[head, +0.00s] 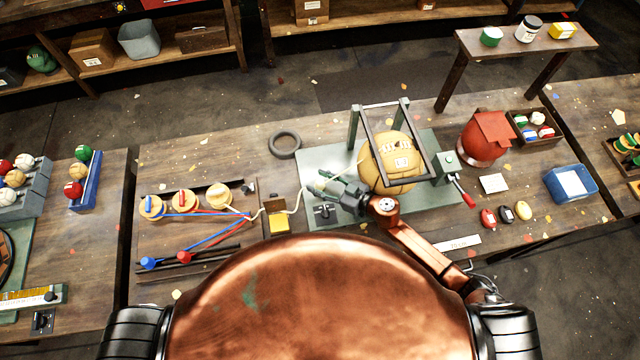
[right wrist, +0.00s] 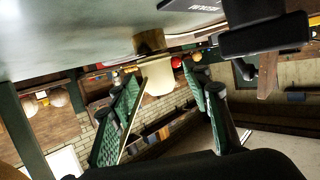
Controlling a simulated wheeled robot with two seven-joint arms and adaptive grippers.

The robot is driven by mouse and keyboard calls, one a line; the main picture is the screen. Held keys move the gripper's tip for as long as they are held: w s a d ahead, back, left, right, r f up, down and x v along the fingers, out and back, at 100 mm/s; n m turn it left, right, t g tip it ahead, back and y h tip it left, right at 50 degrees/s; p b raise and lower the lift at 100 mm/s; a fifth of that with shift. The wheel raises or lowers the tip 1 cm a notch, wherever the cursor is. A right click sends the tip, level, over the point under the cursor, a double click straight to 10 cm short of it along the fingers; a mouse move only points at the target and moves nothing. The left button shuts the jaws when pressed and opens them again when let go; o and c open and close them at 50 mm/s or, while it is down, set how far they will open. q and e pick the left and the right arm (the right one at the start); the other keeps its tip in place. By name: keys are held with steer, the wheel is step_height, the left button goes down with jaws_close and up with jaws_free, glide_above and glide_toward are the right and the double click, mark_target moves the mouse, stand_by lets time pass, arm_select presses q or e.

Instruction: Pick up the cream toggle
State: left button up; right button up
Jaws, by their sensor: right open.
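My right gripper (head: 322,187) is open beside the tan leather ball (head: 392,162), over the green base plate (head: 310,160). In the right wrist view its two green fingers (right wrist: 161,78) stand apart. A pale cream cylinder (right wrist: 158,76) with a brown end shows between them; it looks like the cream toggle, and I see no contact with either finger. In the head view I cannot make the toggle out, as the gripper covers that spot. The cream cord (head: 285,211) runs from the cream spool (head: 218,194) towards the gripper and ball. My left gripper is out of view.
A dark frame (head: 362,118) stands around the ball. A red-handled crank (head: 466,198) is at its right. Blue (head: 148,263) and red (head: 184,257) toggles lie at the left with their cords. A black ring (head: 285,144) lies behind; the table around it is clear.

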steer(key=shift+c, duration=0.4)
steer(key=c, duration=1.1)
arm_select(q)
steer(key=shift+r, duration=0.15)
arm_select(e)
steer(key=shift+r, duration=0.1)
